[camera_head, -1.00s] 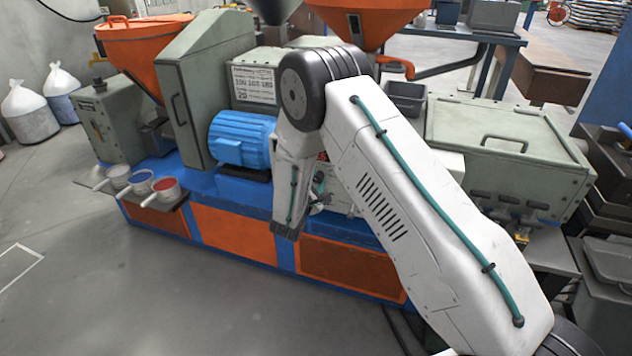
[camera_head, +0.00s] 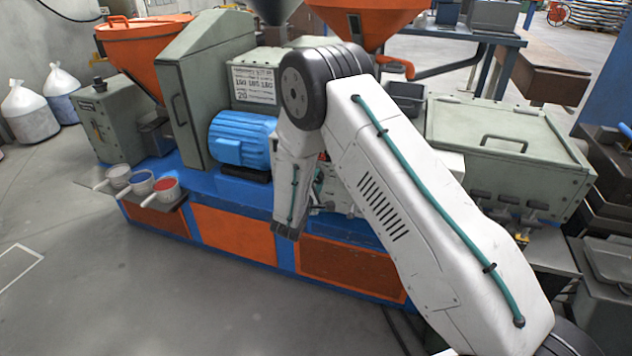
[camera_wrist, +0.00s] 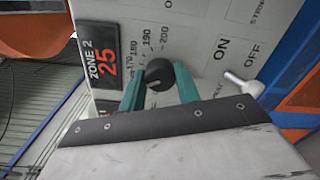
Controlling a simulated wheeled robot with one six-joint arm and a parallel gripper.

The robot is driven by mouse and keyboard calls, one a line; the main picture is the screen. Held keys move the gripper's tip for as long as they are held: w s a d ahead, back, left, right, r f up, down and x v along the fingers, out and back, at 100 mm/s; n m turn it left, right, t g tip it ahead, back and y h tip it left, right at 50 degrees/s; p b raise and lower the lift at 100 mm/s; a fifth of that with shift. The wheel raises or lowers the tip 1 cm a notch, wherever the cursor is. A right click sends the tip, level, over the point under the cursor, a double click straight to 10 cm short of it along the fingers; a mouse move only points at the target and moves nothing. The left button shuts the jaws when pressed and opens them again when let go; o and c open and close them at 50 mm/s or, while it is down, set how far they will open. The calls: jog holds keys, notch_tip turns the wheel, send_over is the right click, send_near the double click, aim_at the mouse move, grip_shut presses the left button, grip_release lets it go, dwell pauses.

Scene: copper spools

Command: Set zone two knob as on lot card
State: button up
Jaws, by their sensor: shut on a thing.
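The zone two knob (camera_wrist: 159,73) is round and black with a pale pointer mark, in the middle of the wrist view. My gripper (camera_wrist: 160,80) has its two teal fingers on either side of the knob and is shut on it. The scale beside the knob shows 170, 180, 190 and 200; I cannot tell exactly where the pointer stands. The zone 2 display (camera_wrist: 101,60) reads 25 in red. In the head view, a white card (camera_head: 253,84) with printed lines of numbers is on the machine; its print is too small to read surely. The gripper is mostly hidden there.
An ON/OFF switch with a pale lever (camera_wrist: 243,84) is close to the right of the knob. A blue motor (camera_head: 242,140) and an orange hopper (camera_head: 145,50) are on the machine. Several small pans (camera_head: 160,192) stand at its left corner. The floor in front is clear.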

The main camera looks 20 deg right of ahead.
jog(key=shift+f, duration=0.1)
jog(key=o, duration=1)
jog(key=shift+v, duration=3.95)
